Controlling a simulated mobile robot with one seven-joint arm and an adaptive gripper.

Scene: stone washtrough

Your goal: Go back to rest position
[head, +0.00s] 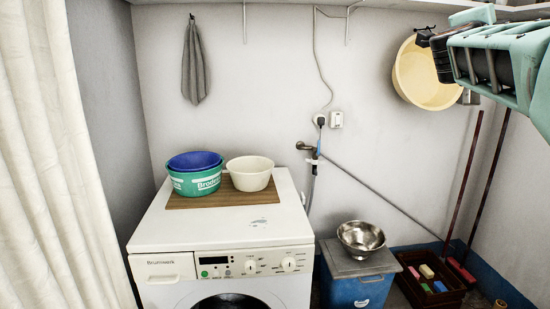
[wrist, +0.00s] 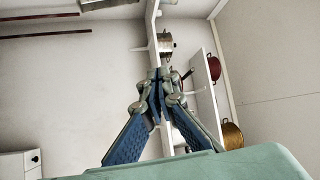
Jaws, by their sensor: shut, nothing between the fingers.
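My gripper (wrist: 160,76) shows in the wrist view with its two blue-padded fingers brought together at the tips. It is shut and holds nothing. It is up in the air, with a pale wall and a white shelf behind it. In the head view, part of my teal and dark arm reaches in at the upper right, high in front of the wall. I cannot make out the fingers clearly there.
A washing machine (head: 227,230) carries a green basin (head: 194,184) and a cream basin (head: 250,174). A metal bowl (head: 361,238) sits on a blue bin (head: 357,285). A yellow basin (head: 425,78) hangs behind my arm. The wrist view shows pots, including a red one (wrist: 214,68).

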